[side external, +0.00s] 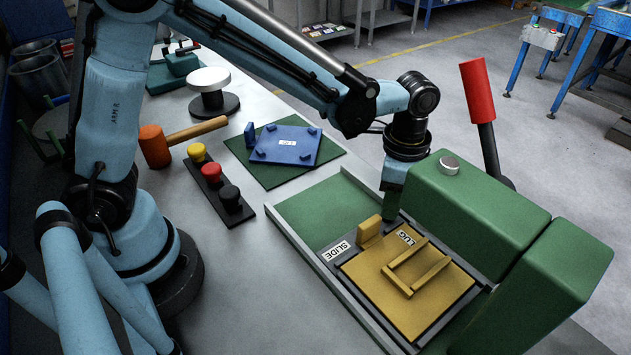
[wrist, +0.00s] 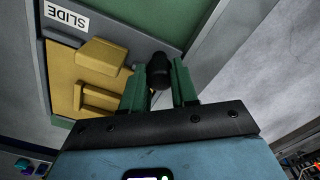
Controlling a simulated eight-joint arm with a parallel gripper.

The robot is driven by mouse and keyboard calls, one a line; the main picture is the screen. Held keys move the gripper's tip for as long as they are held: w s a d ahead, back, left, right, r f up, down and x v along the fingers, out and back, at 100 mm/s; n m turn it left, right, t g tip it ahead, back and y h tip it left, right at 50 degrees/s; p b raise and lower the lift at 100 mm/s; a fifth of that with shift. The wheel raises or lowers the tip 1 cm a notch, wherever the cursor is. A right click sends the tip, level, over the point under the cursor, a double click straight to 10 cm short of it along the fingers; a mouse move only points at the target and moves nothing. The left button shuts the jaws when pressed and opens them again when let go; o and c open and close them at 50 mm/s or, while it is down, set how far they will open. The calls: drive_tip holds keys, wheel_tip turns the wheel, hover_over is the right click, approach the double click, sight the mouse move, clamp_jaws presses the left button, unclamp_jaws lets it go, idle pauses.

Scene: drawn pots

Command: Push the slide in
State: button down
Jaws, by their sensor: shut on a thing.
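The slide (side external: 338,251) is a dark plate lettered SLIDE, with a yellow plate (side external: 385,303) marked LUG on top. It sits between pale rails in a green-floored bed (side external: 322,210). My gripper (side external: 391,208) is low at the slide's far edge, beside the green press body (side external: 470,205). In the wrist view its green fingers (wrist: 159,88) are shut on a black knob (wrist: 160,66) at the slide's edge. The slide (wrist: 130,20) shows there with its label and yellow block. In the side view the knob is hidden behind my gripper.
A red-handled lever (side external: 478,92) rises behind the press body. On the bench are a button box (side external: 213,178) with yellow, red and black buttons, a mallet (side external: 155,146), and a blue plate (side external: 287,146) on a green mat. Bare green bed lies at the slide's upper left.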

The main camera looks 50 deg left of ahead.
drive_tip(key=shift+d, duration=0.4)
drive_tip(key=c, duration=0.9)
unclamp_jaws()
drive_tip(key=shift+o, duration=0.2)
drive_tip(key=shift+a, duration=0.1)
drive_tip(key=shift+r, duration=0.1)
wheel_tip(320, 180, up, 12)
drive_tip(key=shift+a, duration=0.1)
drive_tip(key=s+a+f+n+t, duration=0.3)
drive_tip(key=s+a+n+t, duration=0.4)
drive_tip(key=a, duration=0.8)
drive_tip(key=s+n, duration=0.2)
drive_tip(key=n, duration=0.1)
drive_tip(key=shift+s+f+n, duration=0.15)
drive_tip(key=shift+s+n, duration=0.05)
drive_tip(key=shift+n, duration=0.2)
